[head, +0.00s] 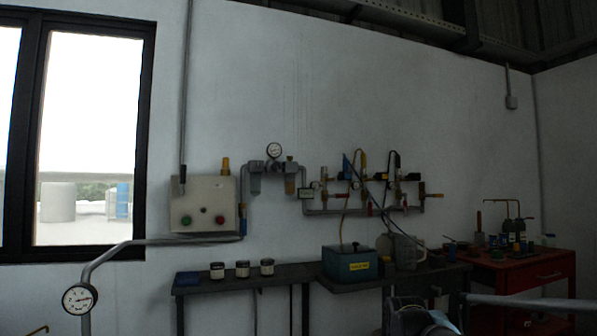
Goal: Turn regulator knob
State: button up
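A grey air-line unit is fixed to the back wall above the left bench. It has a round white gauge (273,150) on top, a grey filter body (255,180) on the left and a body with a brownish bowl (291,180) on the right. A small knob-like cap (290,159) tops the right body and may be the regulator knob; it is too small to tell its turn position. I cannot make out my gripper in the head view, and nothing is seen touching the unit.
A control box (203,204) with green and red buttons hangs left of the unit. A valve manifold (365,208) is to the right. A dark bench (210,287) bears several jars. A teal box (347,264) and red cabinet (553,269) stand farther right. Grey pipe and a gauge (79,298) are nearer.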

aim_at(275, 166)
jog(key=z, duration=1.95)
jog(key=k, duration=1.1)
jog(key=u, duration=2.1)
jog(key=i, duration=1)
jog(key=u, duration=0.05)
